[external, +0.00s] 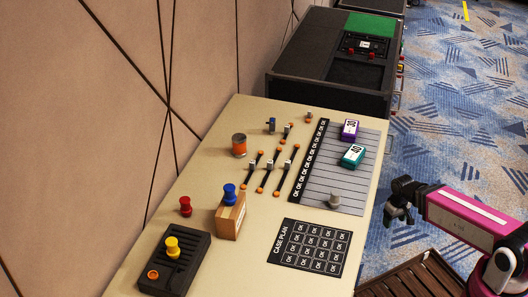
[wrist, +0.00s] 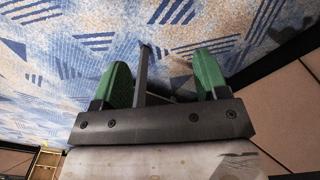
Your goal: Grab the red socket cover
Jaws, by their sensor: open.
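A small red knob-shaped piece (external: 185,206), which looks like the red socket cover, stands upright on the beige table at its left side. It is apart from the wooden block and behind the black tray. My gripper (external: 398,212) is off the table's right edge, far from the red piece. In the wrist view my gripper (wrist: 165,72) shows two green fingertips spread apart with nothing between them. The wrist view shows mostly carpet, and the red piece is not in it.
A black slotted tray (external: 190,264) holds a yellow knob (external: 172,247). A wooden block (external: 230,219) carries a blue knob (external: 229,194). An orange cylinder (external: 239,145), sliders and a grey panel (external: 350,180) with purple and teal boxes lie farther back. A wall borders the table's left.

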